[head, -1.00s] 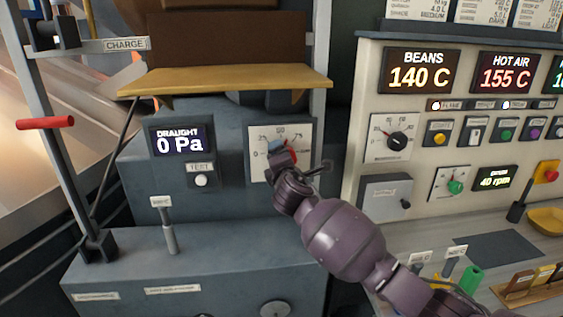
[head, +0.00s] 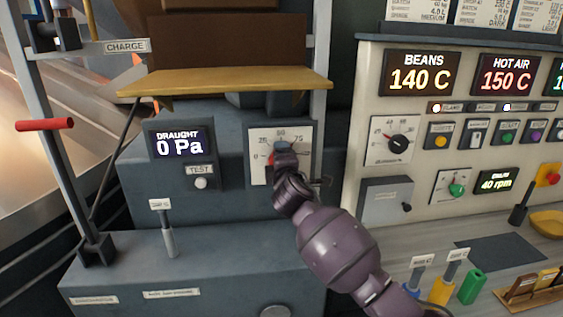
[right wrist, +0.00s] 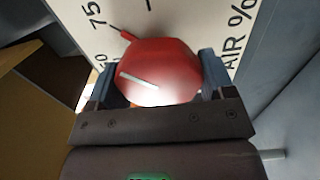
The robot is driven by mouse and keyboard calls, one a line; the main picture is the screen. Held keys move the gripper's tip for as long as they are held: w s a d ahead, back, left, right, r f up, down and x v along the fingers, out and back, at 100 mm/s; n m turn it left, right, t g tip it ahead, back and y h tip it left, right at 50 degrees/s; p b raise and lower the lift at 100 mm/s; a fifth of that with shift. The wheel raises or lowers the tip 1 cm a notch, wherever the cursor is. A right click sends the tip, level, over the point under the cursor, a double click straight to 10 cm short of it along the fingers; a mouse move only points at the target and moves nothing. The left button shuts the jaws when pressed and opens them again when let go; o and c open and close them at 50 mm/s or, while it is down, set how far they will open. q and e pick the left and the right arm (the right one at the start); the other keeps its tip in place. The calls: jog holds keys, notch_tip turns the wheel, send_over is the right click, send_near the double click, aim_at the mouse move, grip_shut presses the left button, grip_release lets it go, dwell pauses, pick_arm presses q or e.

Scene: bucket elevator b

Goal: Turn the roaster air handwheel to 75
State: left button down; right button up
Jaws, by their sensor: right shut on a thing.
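The roaster air handwheel is a red, many-sided knob with a pale stripe; it fills the middle of the right wrist view (right wrist: 160,72). It sits on a white dial plate (head: 305,165) marked in percent. A red pointer nub sticks out from the wheel close to the 75 mark in the right wrist view. My right gripper (head: 283,147) is shut on the handwheel, with one blue finger on each side of it in the right wrist view (right wrist: 155,78). In the head view the gripper hides most of the wheel; a bit of red shows at its left. My left gripper is not in view.
A yellow shelf (head: 225,79) juts out above the dial. The draught display (head: 180,144) reads 0 Pa, left of the dial. A cream control panel (head: 430,115) with displays, knobs and buttons stands to the right. A red-handled lever (head: 45,124) is at far left.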

jog(key=o, duration=0.9)
jog(key=s, duration=1.1)
jog(key=shift+d, duration=0.4)
jog(key=shift+f, duration=0.1)
